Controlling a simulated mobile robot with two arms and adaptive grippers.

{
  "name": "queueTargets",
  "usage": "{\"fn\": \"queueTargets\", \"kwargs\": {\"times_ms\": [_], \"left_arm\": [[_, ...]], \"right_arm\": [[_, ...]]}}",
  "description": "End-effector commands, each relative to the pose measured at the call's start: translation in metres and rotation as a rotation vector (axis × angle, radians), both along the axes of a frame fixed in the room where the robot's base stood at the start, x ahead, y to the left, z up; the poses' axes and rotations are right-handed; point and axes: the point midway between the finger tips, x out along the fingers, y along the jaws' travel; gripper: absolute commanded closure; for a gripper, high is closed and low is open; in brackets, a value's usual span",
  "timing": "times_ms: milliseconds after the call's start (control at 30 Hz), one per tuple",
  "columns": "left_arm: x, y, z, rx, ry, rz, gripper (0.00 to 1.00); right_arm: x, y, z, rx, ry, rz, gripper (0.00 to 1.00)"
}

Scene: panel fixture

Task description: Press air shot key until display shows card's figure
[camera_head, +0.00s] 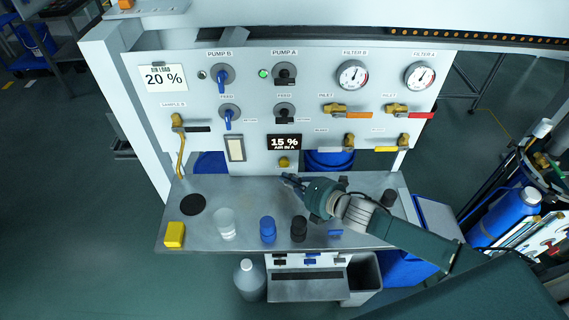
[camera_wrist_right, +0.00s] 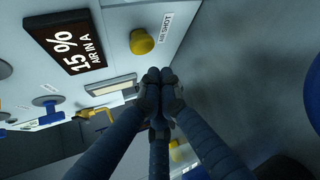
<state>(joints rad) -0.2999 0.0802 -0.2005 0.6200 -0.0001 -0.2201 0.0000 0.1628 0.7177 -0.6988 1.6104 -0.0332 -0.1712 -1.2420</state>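The card (camera_head: 163,77) at the panel's upper left reads 20 %. The black display (camera_head: 284,143) at the panel's lower middle reads 15 % AIR IN A; it also shows in the right wrist view (camera_wrist_right: 65,42). The air shot key is a round yellow button (camera_head: 284,162) just below the display; in the right wrist view the yellow key (camera_wrist_right: 142,41) sits beside its AIR SHOT label. My right gripper (camera_head: 289,179) is in front of the panel, just below the key and apart from it. Its fingertips (camera_wrist_right: 160,78) are together with nothing visible between them. My left gripper is not in view.
On the steel shelf (camera_head: 250,200) stand a yellow block (camera_head: 175,235), a clear beaker (camera_head: 225,224), a blue-capped bottle (camera_head: 267,230) and a black one (camera_head: 299,229). Valve handles, including a yellow one (camera_head: 387,149), flank the display. A small framed plate (camera_head: 235,148) is at its left.

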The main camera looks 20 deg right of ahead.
Motion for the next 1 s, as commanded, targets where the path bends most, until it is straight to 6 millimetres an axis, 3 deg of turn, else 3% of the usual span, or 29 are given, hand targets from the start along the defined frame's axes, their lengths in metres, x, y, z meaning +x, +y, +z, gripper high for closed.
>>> {"fn": "queueTargets", "kwargs": {"times_ms": [333,1000], "left_arm": [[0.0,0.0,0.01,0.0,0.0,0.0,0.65],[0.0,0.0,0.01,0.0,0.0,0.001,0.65]], "right_arm": [[-0.03,0.008,0.001,0.001,0.001,-0.002,1.0],[-0.032,0.009,0.001,0.0,-0.001,-0.001,1.0]]}}
